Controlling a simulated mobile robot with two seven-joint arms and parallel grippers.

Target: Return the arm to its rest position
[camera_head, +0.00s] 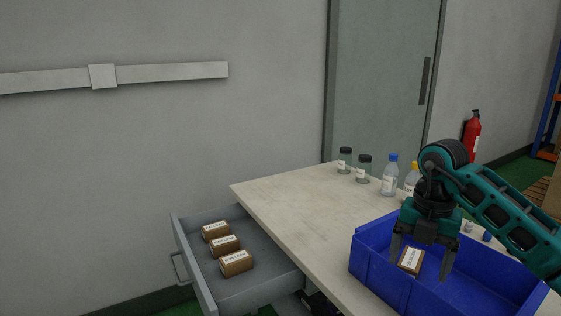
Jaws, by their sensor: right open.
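My right gripper (421,262) hangs over the blue bin (362,262) with its fingers pointing down. It is open, with its fingers apart on either side of a small brown labelled box (411,260). I cannot tell whether the fingers touch the box. My right arm (505,213) comes in from the right edge and partly covers the bin. My left gripper is not in view.
An open grey drawer (262,287) holds three brown boxes (225,246) at the left of the table (290,202). Bottles (363,168) stand along the table's back edge, close behind the gripper. The table's left part is clear.

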